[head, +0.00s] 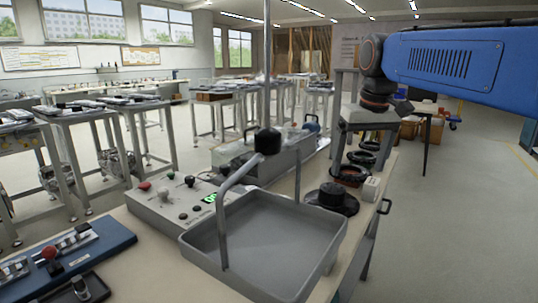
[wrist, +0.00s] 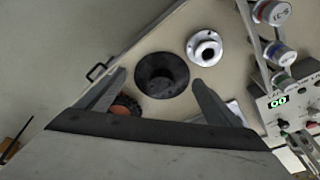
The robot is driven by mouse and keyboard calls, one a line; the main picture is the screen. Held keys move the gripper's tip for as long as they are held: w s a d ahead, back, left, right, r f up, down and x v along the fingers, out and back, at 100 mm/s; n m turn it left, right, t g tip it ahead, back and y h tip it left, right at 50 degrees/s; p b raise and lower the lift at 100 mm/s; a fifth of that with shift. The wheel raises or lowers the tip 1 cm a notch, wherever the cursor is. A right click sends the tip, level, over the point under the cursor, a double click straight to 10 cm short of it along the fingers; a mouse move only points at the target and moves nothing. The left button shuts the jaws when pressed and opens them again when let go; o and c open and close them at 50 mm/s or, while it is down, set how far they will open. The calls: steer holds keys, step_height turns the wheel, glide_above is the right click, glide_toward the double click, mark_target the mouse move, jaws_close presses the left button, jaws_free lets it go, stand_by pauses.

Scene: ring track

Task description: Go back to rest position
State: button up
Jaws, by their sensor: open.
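My gripper (wrist: 158,77) is open, with its two dark fingers spread wide in the wrist view and nothing held between them. In that view it hangs above a pale worktop (wrist: 133,48). A round black base with a dark centre (wrist: 162,84) lies below, seen between the fingers. In the head view my blue arm reaches in from the upper right, and its wrist end is over the right side of the bench. The fingertips cannot be made out clearly there.
A grey tray (head: 262,240) and a control box with green display (head: 172,212) stand on the bench. Black rings (head: 362,158) and a black round piece (head: 331,195) lie at its right side. A blue base (head: 70,260) is at lower left.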

steer(key=s+d+f+t, duration=0.1)
steer(key=s+d+f, duration=0.1)
steer(key=s+f, duration=0.9)
steer(key=s+d+f+m+t, duration=0.1)
steer(key=s+d+f, duration=0.1)
steer(key=s+f, duration=1)
steer(key=shift+s+d+f, duration=0.15)
steer(key=shift+f, duration=0.25)
